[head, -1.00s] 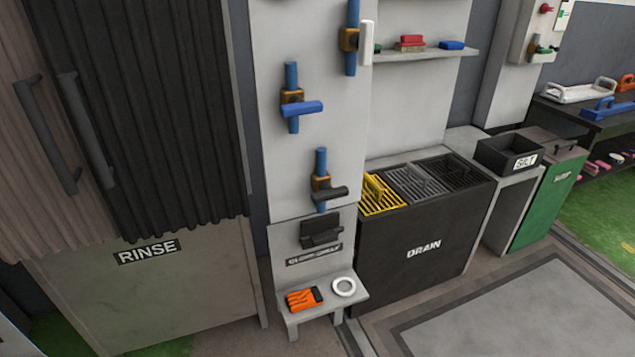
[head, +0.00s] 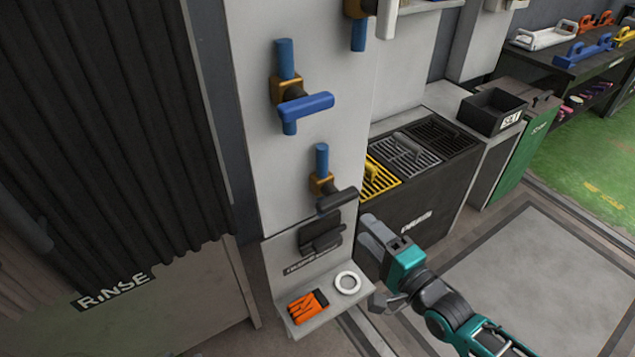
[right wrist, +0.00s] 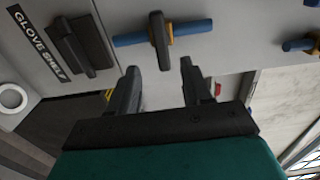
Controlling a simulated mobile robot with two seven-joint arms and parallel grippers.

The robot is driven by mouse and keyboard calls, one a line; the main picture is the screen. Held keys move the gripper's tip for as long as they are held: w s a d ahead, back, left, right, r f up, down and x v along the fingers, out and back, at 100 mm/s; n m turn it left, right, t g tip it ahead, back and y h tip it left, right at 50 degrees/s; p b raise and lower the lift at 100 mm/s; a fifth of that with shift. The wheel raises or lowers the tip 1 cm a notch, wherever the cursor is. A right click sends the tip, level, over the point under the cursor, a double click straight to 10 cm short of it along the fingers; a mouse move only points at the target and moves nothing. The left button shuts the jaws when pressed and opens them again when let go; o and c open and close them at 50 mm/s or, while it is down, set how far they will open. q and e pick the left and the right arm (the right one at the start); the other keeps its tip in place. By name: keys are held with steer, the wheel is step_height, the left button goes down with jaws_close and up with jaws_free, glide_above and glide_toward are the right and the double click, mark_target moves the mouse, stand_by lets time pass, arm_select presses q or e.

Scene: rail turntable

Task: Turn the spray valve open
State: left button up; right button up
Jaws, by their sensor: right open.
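Several valves sit on blue pipes on the pale wall panel. One has a black lever (head: 337,201) pointing right, above the glove shelf. One above it has a blue lever (head: 306,107), also pointing right. A third has a white lever (head: 387,18), cut off at the top. No label shows which is the spray valve. My right gripper (head: 371,264) is open and empty, lower right of the black lever and apart from it. In the right wrist view the black lever (right wrist: 158,42) stands beyond and between my open fingertips (right wrist: 160,66). My left gripper is not in view.
The glove shelf (head: 330,315) holds orange gloves (head: 307,306) and a white ring (head: 348,283); a black holder (head: 320,236) is above it. A drain cabinet (head: 415,220) stands right of the panel, close behind my right gripper. The rinse curtain (head: 120,120) hangs left.

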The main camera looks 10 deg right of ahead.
mark_target(333, 195)
steer(key=b+x, duration=0.1)
steer(key=x, duration=1.1)
steer(key=shift+w+a, duration=0.1)
steer(key=shift+w, duration=0.3)
steer(key=c, duration=0.8)
